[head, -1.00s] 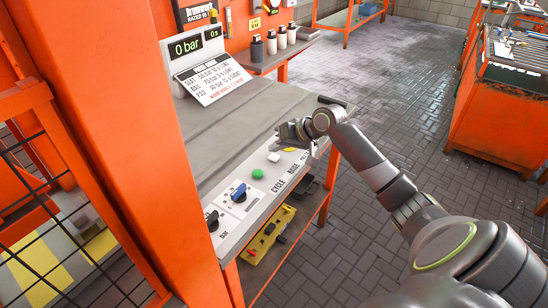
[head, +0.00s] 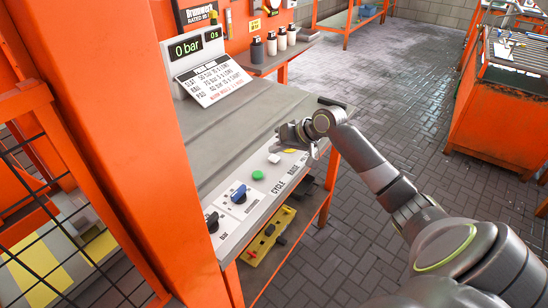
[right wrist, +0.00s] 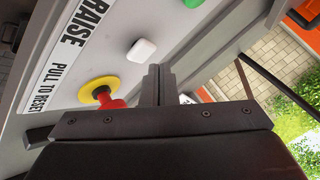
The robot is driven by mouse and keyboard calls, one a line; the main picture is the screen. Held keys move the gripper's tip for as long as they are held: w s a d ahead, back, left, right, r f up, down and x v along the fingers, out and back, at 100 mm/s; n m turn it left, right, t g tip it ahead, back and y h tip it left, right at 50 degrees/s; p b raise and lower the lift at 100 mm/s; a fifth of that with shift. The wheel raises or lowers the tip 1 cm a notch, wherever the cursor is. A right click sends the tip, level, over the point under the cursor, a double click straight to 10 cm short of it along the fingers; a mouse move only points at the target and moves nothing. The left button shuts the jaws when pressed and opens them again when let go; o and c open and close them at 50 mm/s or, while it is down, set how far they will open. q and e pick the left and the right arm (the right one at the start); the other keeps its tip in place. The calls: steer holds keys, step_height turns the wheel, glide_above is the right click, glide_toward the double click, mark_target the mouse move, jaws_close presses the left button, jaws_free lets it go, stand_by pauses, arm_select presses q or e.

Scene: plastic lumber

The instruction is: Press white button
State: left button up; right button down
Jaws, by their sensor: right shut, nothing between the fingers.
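The white button (head: 274,158) is a small rounded square on the sloped grey control panel (head: 232,243), beyond the green button (head: 257,175). In the right wrist view the white button (right wrist: 142,50) lies just past and left of my fingertips. My right gripper (head: 284,134) is above the panel's far end, close to the white button and apart from it in the head view. Its fingers (right wrist: 158,72) are shut with nothing between them. My left gripper is not in view.
A red knob on a yellow base (right wrist: 100,90) stands beside the fingers, near the "RAISE" label. A blue knob (head: 238,193) and a black knob (head: 212,222) are on the near panel. An orange post (head: 150,120) stands at left.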

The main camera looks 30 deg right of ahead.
mark_target(277, 159)
steer(key=shift+f, duration=0.15)
stand_by(0.8)
steer(key=shift+f+p, duration=0.15)
steer(key=shift+p, duration=0.15)
steer(key=shift+f, duration=0.1)
steer(key=shift+f, duration=0.5)
stand_by(0.6)
steer(key=shift+r, duration=0.1)
steer(key=shift+r+p, duration=0.85)
steer(key=shift+p, duration=0.35)
step_height(277, 159, up, 5)
steer(key=p, duration=0.5)
steer(key=shift+p, duration=0.35)
